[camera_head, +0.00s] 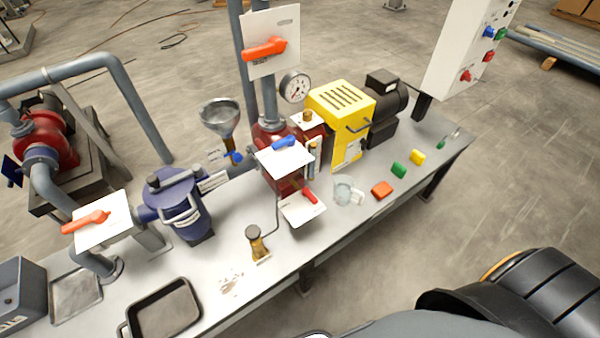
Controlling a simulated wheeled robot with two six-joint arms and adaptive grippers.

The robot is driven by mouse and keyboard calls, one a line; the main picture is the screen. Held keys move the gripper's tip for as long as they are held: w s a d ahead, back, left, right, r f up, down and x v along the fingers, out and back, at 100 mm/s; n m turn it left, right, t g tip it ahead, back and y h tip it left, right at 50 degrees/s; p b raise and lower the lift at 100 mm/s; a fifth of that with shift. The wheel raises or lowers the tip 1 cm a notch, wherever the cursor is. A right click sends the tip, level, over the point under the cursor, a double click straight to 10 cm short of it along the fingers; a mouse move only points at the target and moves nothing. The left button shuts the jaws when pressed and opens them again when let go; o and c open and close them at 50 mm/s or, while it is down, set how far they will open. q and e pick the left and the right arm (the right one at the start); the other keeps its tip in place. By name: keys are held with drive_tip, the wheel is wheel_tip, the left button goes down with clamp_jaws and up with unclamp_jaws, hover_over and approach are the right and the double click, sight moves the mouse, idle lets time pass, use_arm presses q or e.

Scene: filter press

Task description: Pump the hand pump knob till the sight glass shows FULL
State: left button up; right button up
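A small brass-coloured knob (308,116) stands on a white plate at the top of a dark red housing, left of the yellow unit. It looks like the hand pump knob. A narrow upright glass (313,158) sits just below it on the same housing and looks like the sight glass. Its level and any FULL mark are too small to read. Neither of my grippers shows in this view. Nothing is touching the knob.
The yellow unit (341,108) with a black motor stands right of the knob. A round gauge (294,87) and a grey pipe rise behind it. Blue-handled and red-handled valve plates lie in front. A glass jug (346,190), a brass oil can (257,243) and coloured blocks stand on the bench (350,224).

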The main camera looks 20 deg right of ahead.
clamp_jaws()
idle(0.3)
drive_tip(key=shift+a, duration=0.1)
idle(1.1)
